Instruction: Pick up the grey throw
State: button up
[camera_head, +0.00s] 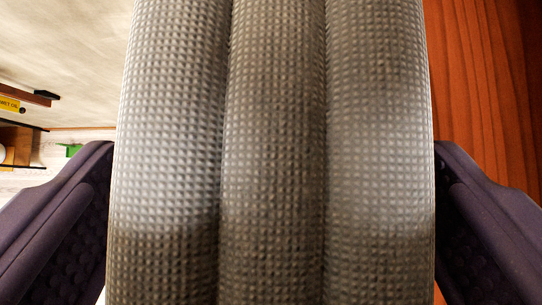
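The grey throw (275,150) fills the middle of the view from top to bottom, very close to the camera. It has a waffle-like texture and shows as three rounded folds side by side. My gripper (272,225) has one dark purple finger at the left of the throw and one at the right. The fingers are wide apart with the throw between them, and their inner faces sit at or very near its sides. I cannot tell whether they press on it. The throw hides what lies behind it.
A reddish-brown wooden surface (490,90) is at the right. A pale wall or floor surface (65,50) is at the upper left. Small, distant items at the left include a yellow label (9,103), a dark bar (30,95) and a green object (73,150).

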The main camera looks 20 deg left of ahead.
jog(key=c, duration=1.2)
